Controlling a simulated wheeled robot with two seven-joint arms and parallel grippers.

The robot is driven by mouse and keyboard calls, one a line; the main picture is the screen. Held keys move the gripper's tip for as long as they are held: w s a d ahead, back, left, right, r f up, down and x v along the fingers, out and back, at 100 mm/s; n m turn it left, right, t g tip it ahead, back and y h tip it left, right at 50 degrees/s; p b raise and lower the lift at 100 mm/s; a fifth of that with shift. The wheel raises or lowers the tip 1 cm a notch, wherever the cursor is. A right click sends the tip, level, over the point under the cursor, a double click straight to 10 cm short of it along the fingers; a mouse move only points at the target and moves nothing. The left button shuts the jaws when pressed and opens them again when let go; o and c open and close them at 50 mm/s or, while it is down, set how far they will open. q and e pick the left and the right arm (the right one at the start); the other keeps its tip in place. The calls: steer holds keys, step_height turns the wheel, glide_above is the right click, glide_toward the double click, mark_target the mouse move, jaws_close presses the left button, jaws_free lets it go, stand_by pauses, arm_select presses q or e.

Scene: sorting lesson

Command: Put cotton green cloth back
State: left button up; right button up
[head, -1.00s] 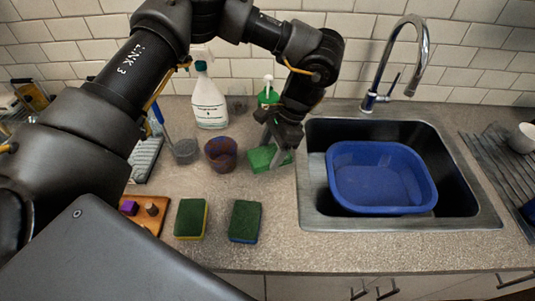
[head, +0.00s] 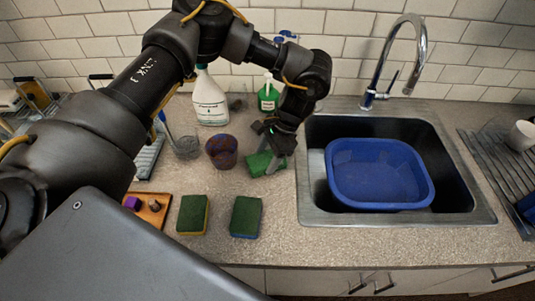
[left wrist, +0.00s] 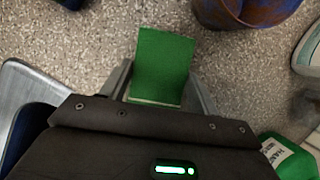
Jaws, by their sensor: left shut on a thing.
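The green cloth (head: 262,164) is a bright green folded piece just left of the sink. In the left wrist view the cloth (left wrist: 163,66) sits between the two fingers and sticks out past them. My left gripper (head: 277,160) is shut on it, close to the counter; I cannot tell whether the cloth touches the counter. The gripper also shows in the left wrist view (left wrist: 160,88). My right gripper is in neither view.
A blue basin (head: 380,175) stands in the sink (head: 314,205). Two green-topped sponges (head: 192,214) (head: 246,217) lie in front on the counter. A dark reddish cup (head: 222,152), a spray bottle (head: 210,103) and a green bottle (head: 268,97) stand nearby. Right of the sink is a drying rack (head: 499,160).

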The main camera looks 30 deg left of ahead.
arm_select(q)
steer(key=o, duration=0.9)
steer(key=shift+r, duration=0.15)
steer(key=b+v, duration=0.2)
steer(key=v, duration=1)
